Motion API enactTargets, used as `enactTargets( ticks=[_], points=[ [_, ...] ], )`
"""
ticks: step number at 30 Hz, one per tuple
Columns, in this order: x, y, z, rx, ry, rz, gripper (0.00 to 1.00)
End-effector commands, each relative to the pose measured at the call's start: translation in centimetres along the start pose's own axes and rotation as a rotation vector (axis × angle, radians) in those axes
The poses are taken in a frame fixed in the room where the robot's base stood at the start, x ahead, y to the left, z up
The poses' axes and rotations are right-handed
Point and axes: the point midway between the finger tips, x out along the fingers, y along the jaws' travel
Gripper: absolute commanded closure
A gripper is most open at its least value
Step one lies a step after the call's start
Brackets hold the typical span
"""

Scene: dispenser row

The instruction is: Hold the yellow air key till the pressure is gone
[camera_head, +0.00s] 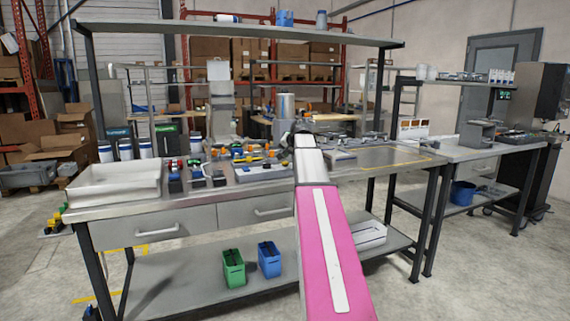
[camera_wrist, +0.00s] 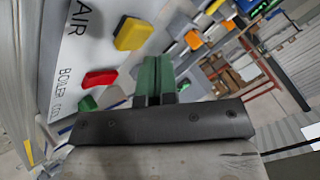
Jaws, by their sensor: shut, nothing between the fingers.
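The yellow air key (camera_wrist: 133,33) shows in the wrist view as a raised block on a white panel (camera_wrist: 58,52) lettered "AIR". My gripper (camera_wrist: 160,62) is shut and empty, its green fingers below and to the right of the yellow key in that picture. A gap shows between the fingertips and the key in the picture; the depth is hard to judge. No pressure reading can be made out. In the head view my arm reaches over the bench and the fingers cannot be made out.
A red key (camera_wrist: 98,78) and a green key (camera_wrist: 88,103) sit on the same panel near the yellow one. In the head view, a white tray (camera_head: 113,190) stands at the bench's left end. Small coloured parts crowd the bench left of my arm.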

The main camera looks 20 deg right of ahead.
Motion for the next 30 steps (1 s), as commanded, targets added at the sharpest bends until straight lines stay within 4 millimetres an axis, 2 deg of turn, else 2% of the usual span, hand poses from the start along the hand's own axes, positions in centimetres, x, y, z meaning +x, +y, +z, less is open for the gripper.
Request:
enactTargets(
  ticks=[30],
  points=[
    [0.81, 0.58, 0.59, 0.000, 0.000, 0.000, 1.00]
  ],
)
